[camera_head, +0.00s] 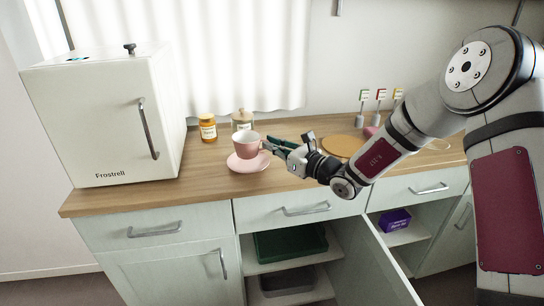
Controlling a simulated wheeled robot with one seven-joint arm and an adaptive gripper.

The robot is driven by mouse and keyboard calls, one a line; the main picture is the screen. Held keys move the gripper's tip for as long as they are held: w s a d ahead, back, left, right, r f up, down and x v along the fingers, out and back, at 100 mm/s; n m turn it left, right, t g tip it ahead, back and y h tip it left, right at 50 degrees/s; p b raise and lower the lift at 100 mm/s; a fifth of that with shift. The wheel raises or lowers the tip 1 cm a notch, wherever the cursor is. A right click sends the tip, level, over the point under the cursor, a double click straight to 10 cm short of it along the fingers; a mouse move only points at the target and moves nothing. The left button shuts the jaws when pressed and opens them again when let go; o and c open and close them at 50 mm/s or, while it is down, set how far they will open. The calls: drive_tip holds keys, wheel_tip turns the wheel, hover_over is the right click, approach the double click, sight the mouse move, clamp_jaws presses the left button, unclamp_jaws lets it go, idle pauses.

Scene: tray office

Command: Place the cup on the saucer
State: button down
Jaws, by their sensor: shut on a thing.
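The cup (245,144) is pink with a pale inside. It is upright over the pink saucer (240,165), which lies on the wooden counter between the white fridge and my arm. I cannot tell whether the cup's base touches the saucer or hangs just above it. My gripper (270,144) comes in from the right and is shut on the cup at its right side. The fingertips are small in this view, and the exact grip point is hard to see.
A small white fridge (105,120) stands left of the saucer. An orange-labelled jar (208,127) and a lidded jar (242,119) stand behind the cup. A round wooden board (342,145) lies behind my arm. A cabinet door (375,265) hangs open below the counter.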

drive_tip(key=shift+w, duration=0.5)
drive_tip(key=shift+w+f+b, duration=0.1)
drive_tip(key=shift+f+b, duration=0.2)
drive_tip(key=shift+f, duration=1.45)
drive_tip(key=shift+f, duration=0.2)
drive_tip(key=c, duration=1.8)
unclamp_jaws()
drive_tip(key=shift+r, duration=0.1)
drive_tip(key=shift+d, duration=0.1)
drive_tip(key=p+v, duration=0.1)
drive_tip(key=v, duration=1)
drive_tip(key=shift+s+d, duration=0.25)
drive_tip(key=shift+s, duration=0.1)
drive_tip(key=shift+r, duration=0.1)
